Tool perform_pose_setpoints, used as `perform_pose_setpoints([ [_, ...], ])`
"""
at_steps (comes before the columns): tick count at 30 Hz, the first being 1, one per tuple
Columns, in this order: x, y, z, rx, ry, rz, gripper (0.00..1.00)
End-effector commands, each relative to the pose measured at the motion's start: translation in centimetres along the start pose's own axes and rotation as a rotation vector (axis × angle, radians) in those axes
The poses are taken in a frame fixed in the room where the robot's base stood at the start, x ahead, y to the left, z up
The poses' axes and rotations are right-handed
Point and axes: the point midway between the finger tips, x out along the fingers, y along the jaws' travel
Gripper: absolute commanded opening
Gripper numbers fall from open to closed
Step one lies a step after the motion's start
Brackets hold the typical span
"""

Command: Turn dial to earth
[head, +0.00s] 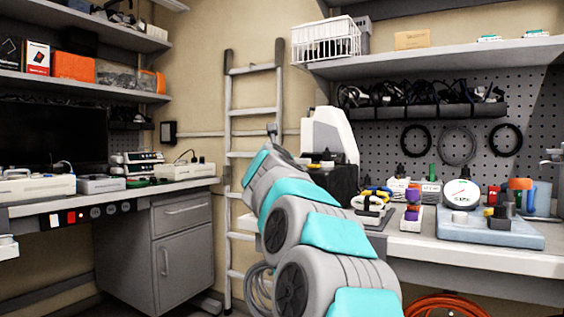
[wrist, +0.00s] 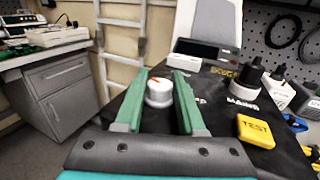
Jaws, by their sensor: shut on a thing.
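A round white dial (wrist: 159,91) with an orange pointer line sits on the black top panel of a device (wrist: 222,112) in the wrist view. My gripper (wrist: 161,76) has its two green fingers on either side of the dial, shut on it. Yellow lettering beside the dial is partly covered by the right finger, so I cannot read which mark the pointer meets. A yellow TEST button (wrist: 256,131) and a MAINS label are on the same panel. In the head view my arm hides the dial.
A black plug (wrist: 251,72) stands on the panel, right of the dial. A white housing (head: 327,130) rises behind the device. The right bench holds a gauge (head: 461,194) and small parts. A ladder (head: 230,110) leans at the wall; a grey cabinet (head: 182,242) stands left.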

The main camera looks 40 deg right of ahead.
Motion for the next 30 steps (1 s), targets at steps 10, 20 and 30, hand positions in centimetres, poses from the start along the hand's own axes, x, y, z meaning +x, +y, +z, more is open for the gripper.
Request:
perform_pose_setpoints([
  [10,-0.01,0.18,-0.22,0.0,0.002,-0.029,0.0],
  [20,0.08,0.48,-0.53,-0.001,0.005,-0.156,0.0],
  [30,0.08,0.3,-0.16,-0.001,0.003,-0.345,0.0],
])
